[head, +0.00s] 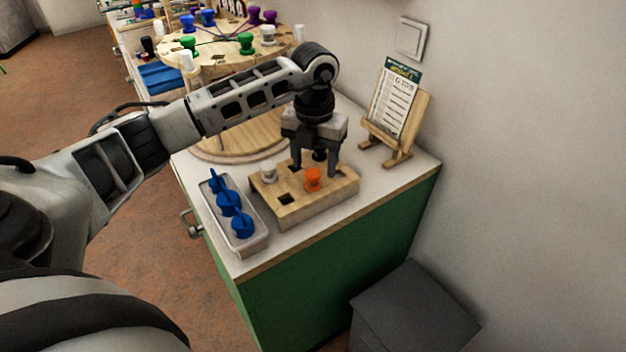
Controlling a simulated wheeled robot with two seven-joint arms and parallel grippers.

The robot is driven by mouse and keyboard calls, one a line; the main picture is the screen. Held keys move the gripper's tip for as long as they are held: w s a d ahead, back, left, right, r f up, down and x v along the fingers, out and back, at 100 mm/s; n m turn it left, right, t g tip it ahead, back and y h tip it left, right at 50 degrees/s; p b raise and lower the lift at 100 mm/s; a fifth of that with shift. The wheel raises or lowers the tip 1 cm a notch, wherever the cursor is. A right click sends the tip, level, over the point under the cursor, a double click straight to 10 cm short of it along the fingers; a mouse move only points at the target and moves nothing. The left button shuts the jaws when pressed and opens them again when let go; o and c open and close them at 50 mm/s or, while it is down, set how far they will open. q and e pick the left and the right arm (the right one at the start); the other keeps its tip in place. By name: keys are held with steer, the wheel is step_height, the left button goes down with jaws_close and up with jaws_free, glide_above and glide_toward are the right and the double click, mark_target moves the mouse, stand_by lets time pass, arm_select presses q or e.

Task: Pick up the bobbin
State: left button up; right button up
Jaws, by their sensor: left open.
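A wooden block (307,208) with square holes sits on the white counter. An orange bobbin (313,180) stands upright at its middle, and a white bobbin (268,173) stands at its back left. My left gripper (315,168) points down over the back of the block, with its fingers apart. A small dark piece (320,155) shows between the fingers; I cannot tell whether it is a black bobbin or part of my gripper. The orange bobbin appears just in front of the fingers. Contact cannot be made out. My right gripper is not in view.
A pale tray (258,243) with several blue bobbins (228,203) lies left of the block. A round wooden board (235,150) lies behind. A wooden stand (418,112) with a card (393,103) is at the right, by the wall. More bobbins stand on a round rack (220,65) farther back.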

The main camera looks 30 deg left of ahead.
mark_target(313, 173)
arm_select(q)
steer(key=shift+s+f, duration=0.2)
steer(key=shift+f, duration=1.7)
steer(key=c, duration=1.1)
steer(key=shift+r, duration=0.2)
